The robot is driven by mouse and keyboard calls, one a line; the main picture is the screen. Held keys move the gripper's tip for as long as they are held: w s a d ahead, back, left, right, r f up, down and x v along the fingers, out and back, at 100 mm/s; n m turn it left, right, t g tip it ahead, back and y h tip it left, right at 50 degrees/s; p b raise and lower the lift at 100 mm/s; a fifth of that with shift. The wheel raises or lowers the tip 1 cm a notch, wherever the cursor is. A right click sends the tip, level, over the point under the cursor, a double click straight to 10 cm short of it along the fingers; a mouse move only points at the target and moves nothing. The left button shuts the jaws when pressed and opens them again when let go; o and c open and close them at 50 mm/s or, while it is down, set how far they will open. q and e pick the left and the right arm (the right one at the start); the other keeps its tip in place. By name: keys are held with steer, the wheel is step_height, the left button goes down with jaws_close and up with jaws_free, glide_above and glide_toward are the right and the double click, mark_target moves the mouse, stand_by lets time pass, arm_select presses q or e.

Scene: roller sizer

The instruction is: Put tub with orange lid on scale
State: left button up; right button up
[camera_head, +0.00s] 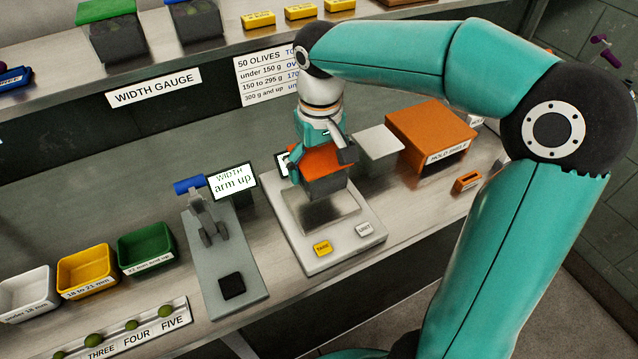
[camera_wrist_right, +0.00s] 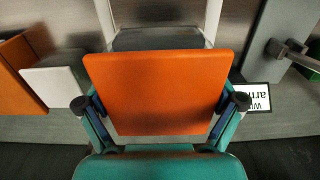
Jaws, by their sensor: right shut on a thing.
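The tub with the orange lid (camera_head: 323,188) is held in my right gripper (camera_head: 322,165), which is shut on it. The orange lid (camera_wrist_right: 155,92) fills the middle of the right wrist view, with a fingertip at each side. In the head view the tub is over the scale (camera_head: 292,236), above its metal plate (camera_head: 322,213). The tub looks upright; I cannot tell whether its base touches the plate. The scale has a yellow TARE button (camera_head: 322,248) and a white UNIT button (camera_head: 365,229). The scale's display is mostly hidden behind the gripper. My left gripper is not in view.
Left of the scale stands the width gauge (camera_head: 240,275) with its "arm up" screen (camera_head: 232,182). Right of it are a pale block (camera_head: 378,144) and an orange box (camera_head: 428,132). White, yellow (camera_head: 86,270) and green trays line the left. Olives lie on a numbered strip (camera_head: 137,336).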

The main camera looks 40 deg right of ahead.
mark_target(320, 154)
steer(key=shift+f, duration=2.4)
steer(key=shift+f, duration=0.15)
steer(key=o, duration=1.2)
step_height(320, 154, up, 12)
steer(key=shift+r+p, duration=0.15)
steer(key=shift+p, duration=0.25)
